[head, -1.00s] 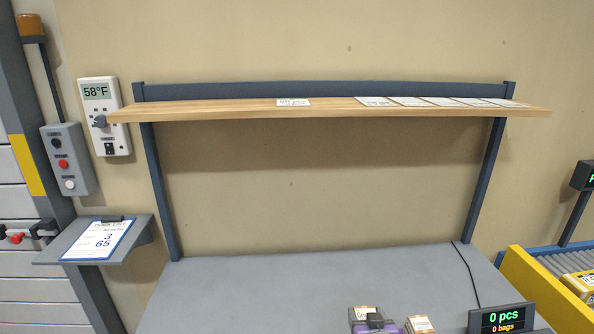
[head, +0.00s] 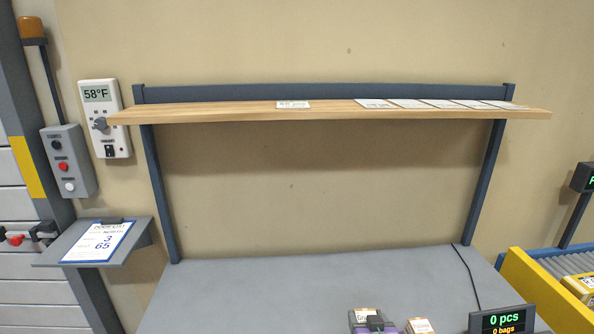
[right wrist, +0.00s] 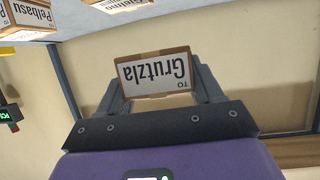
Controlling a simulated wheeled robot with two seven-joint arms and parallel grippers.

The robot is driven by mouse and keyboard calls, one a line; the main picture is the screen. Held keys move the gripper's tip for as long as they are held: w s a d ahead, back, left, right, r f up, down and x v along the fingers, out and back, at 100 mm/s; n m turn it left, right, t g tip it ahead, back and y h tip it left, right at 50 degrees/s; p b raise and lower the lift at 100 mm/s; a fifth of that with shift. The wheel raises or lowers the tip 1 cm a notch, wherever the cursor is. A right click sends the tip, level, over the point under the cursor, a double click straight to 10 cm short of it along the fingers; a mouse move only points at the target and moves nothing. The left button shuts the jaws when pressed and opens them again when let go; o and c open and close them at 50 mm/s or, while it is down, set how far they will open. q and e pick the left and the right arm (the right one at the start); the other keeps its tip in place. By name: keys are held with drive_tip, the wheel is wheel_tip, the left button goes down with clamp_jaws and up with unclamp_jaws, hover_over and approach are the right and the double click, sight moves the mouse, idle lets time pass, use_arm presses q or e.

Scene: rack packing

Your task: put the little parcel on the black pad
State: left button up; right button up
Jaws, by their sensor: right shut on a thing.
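A little brown parcel with a white label reading "Grutzla" (right wrist: 157,73) is between the fingers of my right gripper (right wrist: 157,88) in the right wrist view. The gripper is shut on it. In the head view my purple right gripper (head: 376,323) and the held parcel (head: 361,315) are at the bottom edge, partly cut off. I cannot tell how high the parcel is above the table. I cannot make out the black pad in either view. My left gripper is not in view.
Another labelled parcel (head: 420,326) is just right of the gripper. A counter display (head: 502,319) stands at the table's right. The grey table (head: 300,285) is clear behind them, below a wooden shelf (head: 220,112). More parcels (right wrist: 28,20) show in the right wrist view.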

idle(0.3)
drive_tip(key=w+d+r+n+y, duration=0.1)
drive_tip(key=w+d+r, duration=0.25)
drive_tip(key=d, duration=0.25)
drive_tip(key=r, duration=0.1)
hover_over(421, 326)
idle(0.3)
wheel_tip(421, 326, down, 10)
drive_tip(key=b, duration=0.5)
drive_tip(key=shift+r, duration=0.2)
drive_tip(key=shift+f+b, duration=0.15)
drive_tip(key=shift+b, duration=0.2)
drive_tip(key=o, duration=1.1)
